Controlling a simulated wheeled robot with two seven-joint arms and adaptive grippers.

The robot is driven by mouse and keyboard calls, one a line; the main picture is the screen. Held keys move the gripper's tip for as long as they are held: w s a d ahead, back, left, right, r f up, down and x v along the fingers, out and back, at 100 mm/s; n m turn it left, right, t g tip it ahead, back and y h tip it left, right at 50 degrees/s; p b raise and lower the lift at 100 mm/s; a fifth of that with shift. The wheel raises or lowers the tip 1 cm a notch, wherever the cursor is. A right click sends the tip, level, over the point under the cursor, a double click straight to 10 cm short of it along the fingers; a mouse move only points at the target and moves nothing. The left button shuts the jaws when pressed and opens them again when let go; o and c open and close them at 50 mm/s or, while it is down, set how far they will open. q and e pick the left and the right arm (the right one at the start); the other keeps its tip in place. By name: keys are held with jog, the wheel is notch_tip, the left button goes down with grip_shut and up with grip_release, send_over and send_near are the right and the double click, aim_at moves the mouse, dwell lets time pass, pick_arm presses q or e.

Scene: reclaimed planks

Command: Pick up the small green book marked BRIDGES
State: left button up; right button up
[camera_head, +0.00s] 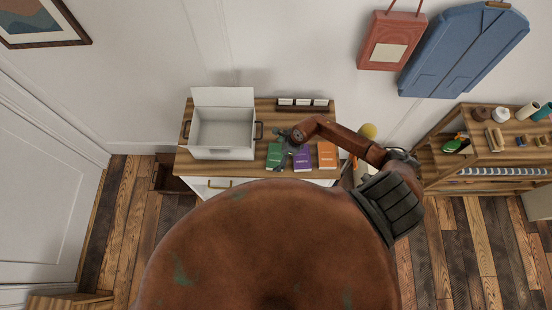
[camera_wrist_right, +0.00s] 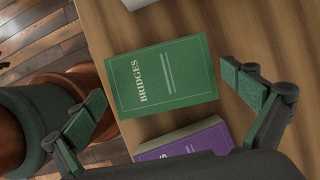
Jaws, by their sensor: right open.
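The small green book marked BRIDGES (camera_wrist_right: 165,80) lies flat on the wooden tabletop. In the head view the green book (camera_head: 273,156) is the leftmost of three books, partly hidden by my right gripper (camera_head: 285,153). In the right wrist view my right gripper (camera_wrist_right: 166,86) is open and empty. Its fingers show on either side of the green book, with the book seen between them; I cannot tell the exact height above it. My left gripper is not in view.
A purple book (camera_head: 302,160) lies right beside the green one, then an orange book (camera_head: 327,156). An open white box (camera_head: 222,152) stands to the left on the same wooden cabinet. A dark rack with white cards (camera_head: 302,105) is behind. A shelf (camera_head: 480,158) stands at right.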

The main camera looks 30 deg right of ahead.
jog(key=shift+c, duration=0.4)
jog(key=c, duration=1)
